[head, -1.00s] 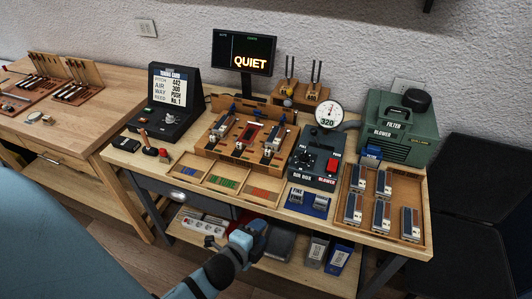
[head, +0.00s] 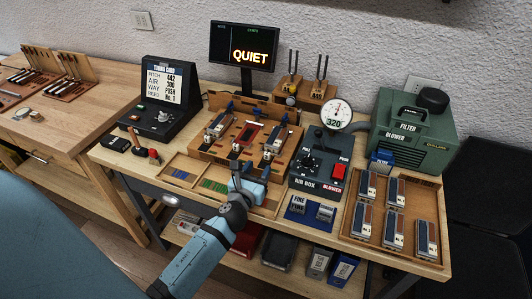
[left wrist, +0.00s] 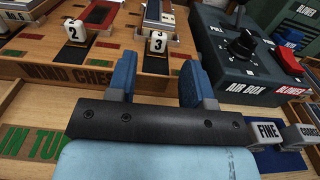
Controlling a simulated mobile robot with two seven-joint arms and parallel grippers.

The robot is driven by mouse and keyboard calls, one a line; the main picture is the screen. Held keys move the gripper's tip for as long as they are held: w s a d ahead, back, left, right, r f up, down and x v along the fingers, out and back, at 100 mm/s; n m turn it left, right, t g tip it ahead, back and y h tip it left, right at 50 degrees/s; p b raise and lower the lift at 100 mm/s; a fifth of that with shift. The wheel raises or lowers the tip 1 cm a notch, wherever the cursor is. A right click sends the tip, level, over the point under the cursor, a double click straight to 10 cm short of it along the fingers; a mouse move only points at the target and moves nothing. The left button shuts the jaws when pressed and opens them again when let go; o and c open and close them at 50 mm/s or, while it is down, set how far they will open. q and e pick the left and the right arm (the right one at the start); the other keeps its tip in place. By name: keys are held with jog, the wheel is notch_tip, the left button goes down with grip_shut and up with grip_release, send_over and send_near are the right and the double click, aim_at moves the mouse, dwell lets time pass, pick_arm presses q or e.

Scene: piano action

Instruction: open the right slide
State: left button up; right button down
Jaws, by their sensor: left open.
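The wind chest (head: 215,157) is a wooden block on the bench, with its label (left wrist: 65,73) partly covered in the left wrist view. The right slide's white block marked 3 (left wrist: 157,45) shows at its front, under a reed unit; in the head view this block (head: 268,156) is at the chest's front right. The block marked 2 (left wrist: 76,33) is to its left. My left gripper (left wrist: 158,80) is open and empty, its blue fingers apart. It is in front of the chest, with block 3 beyond the gap and no contact visible. My right gripper is not in view.
The dark air box (head: 318,170) with lever, knob and red switch stands right of the chest. Fine and coarse blocks (head: 310,209) sit in front of it. A tray of reed units (head: 347,228) is at the right. Low sorting trays (head: 181,174) lie before the chest.

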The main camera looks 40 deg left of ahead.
aim_at(266, 155)
pick_arm(q)
jog(key=x, duration=0.6)
jog(key=shift+w, duration=0.4)
